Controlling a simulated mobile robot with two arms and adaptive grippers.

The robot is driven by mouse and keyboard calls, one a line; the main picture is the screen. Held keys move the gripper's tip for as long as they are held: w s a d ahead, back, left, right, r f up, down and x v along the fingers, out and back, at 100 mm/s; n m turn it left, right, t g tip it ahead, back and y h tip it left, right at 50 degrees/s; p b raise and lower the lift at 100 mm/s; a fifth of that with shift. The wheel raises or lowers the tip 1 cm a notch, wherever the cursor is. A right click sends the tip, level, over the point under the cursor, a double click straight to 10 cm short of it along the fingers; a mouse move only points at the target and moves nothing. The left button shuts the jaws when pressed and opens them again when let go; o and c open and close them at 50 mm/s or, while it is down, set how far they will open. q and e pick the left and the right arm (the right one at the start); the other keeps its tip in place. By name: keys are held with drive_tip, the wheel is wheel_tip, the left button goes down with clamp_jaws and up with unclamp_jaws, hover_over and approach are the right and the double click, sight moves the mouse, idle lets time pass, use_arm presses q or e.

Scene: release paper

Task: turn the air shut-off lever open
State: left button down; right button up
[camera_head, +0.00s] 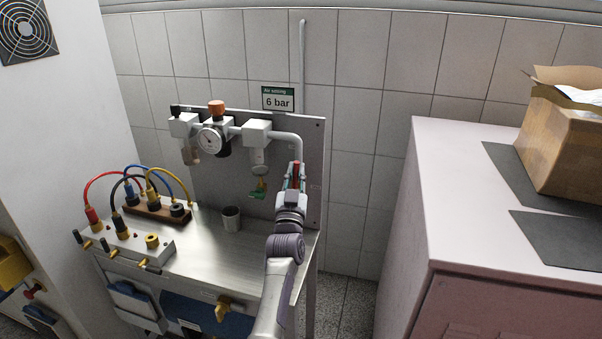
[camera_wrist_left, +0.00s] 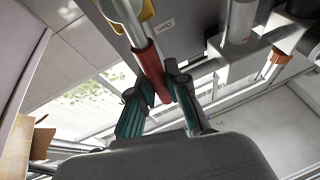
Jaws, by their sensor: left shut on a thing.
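The red-sleeved shut-off lever (camera_head: 296,168) shows in the head view beside the grey pipe at the right of the air unit. In the left wrist view its red sleeve (camera_wrist_left: 150,64) runs down between my fingers, with a grey metal part above it. My left gripper (camera_head: 294,180) is shut on the lever; its teal finger pads also show around the sleeve in the left wrist view (camera_wrist_left: 161,86). The lever's pivot is hidden in the head view, so I cannot tell its exact angle to the pipe. My right gripper is in neither view.
The air unit has a gauge (camera_head: 210,139) and a green-and-yellow piece (camera_head: 258,190) hanging left of my gripper. A cup (camera_head: 231,218) and a cable box (camera_head: 150,247) stand on the steel bench (camera_head: 205,275). A pale cabinet (camera_head: 450,190) stands at right.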

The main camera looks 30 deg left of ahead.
use_arm(q)
drive_tip(key=shift+s+a+n, duration=0.1)
drive_tip(key=shift+a+n, duration=0.15)
drive_tip(key=shift+n, duration=0.35)
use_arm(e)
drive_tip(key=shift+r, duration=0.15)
use_arm(q)
drive_tip(key=shift+g+y, duration=0.3)
drive_tip(key=c, duration=1.1)
unclamp_jaws()
drive_tip(key=shift+a, duration=0.1)
drive_tip(key=shift+c, duration=0.2)
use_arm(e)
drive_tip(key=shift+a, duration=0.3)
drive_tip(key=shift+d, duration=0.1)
use_arm(q)
drive_tip(key=shift+r, duration=0.2)
wheel_tip(320, 180, up, 10)
drive_tip(key=shift+f, duration=0.25)
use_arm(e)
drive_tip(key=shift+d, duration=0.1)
